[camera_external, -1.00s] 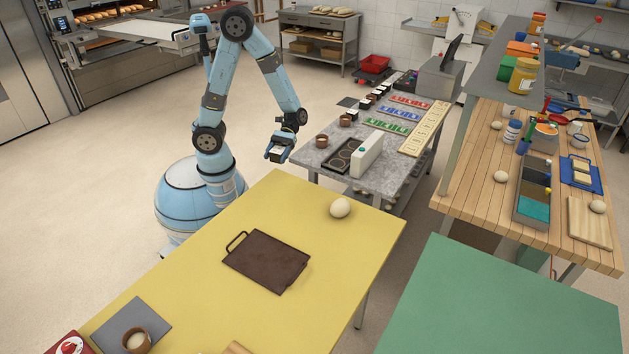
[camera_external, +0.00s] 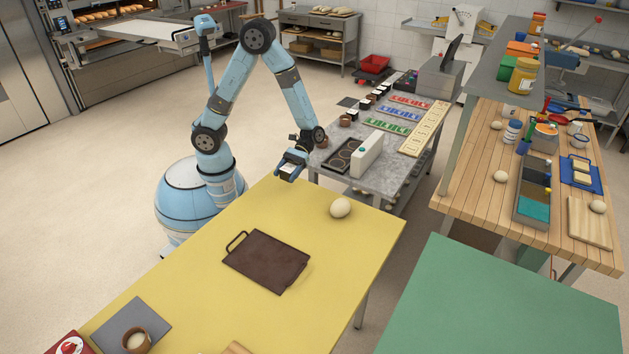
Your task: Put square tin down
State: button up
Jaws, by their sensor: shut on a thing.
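My gripper (camera_external: 290,170) hangs from the arm above the far left edge of the yellow table, near the grey table. It is shut on the square tin (camera_external: 289,169), a small dark tin with a pale top, mostly covered by the fingers. The tin appears to be held above the table surface; the exact gap cannot be told.
The yellow table (camera_external: 215,310) holds a dough ball (camera_external: 340,207), a dark brown tray with handles (camera_external: 266,261), a grey mat (camera_external: 112,318) and a brown bowl (camera_external: 136,340). The grey table (camera_external: 385,180) behind carries small tins and a white box (camera_external: 367,154). Yellow surface between tray and gripper is clear.

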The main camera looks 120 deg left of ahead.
send_over(298, 201)
notch_tip(298, 201, down, 6)
jog(key=shift+r, duration=0.1)
jog(key=shift+f, duration=1.6)
jog(key=o, duration=1.2)
